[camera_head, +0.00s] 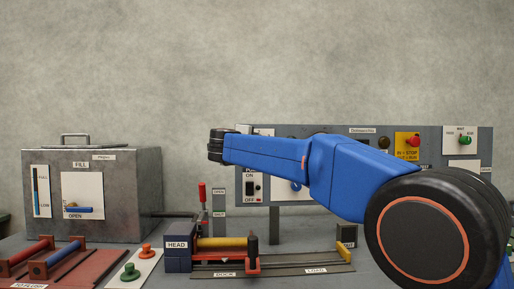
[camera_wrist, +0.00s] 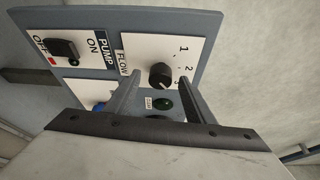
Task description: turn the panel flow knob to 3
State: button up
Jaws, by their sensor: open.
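The flow knob (camera_wrist: 161,75) is a black round knob on a white plate marked FLOW with the numbers 1, 2 and 3. In the wrist view it lies between and beyond the two fingers of my gripper (camera_wrist: 155,88), which is open and empty. No contact with the knob can be made out. The 3 is partly hidden by the right finger, and the knob's exact setting is hard to read. In the head view my blue arm covers the middle of the grey panel (camera_head: 480,145), and the flow knob and my fingers are hidden there.

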jog(key=v, duration=1.5)
jog(key=shift+s+a+r, duration=0.1)
jog(key=shift+s, duration=0.05)
jog(key=s+d+n+t+y, duration=0.35)
jog(key=d+n+y, duration=0.45)
jog(key=n, duration=0.4)
jog(key=s+d+f+n+g, duration=0.4)
jog(key=s+d+f, duration=0.3)
jog(key=s+f, duration=0.5)
jog(key=s+d+f+n+g+h, duration=0.1)
jog(key=s+d+f+n+g, duration=0.2)
jog(key=s+f, duration=0.9)
jog(key=s+d+f+n+g, duration=0.4)
jog(key=s+d+f+g, duration=0.4)
jog(key=f, duration=1.4)
jog(key=s+d, duration=0.3)
jog(key=s, duration=0.2)
jog(key=shift+n, duration=0.3)
jog(key=shift+w+d, duration=0.1)
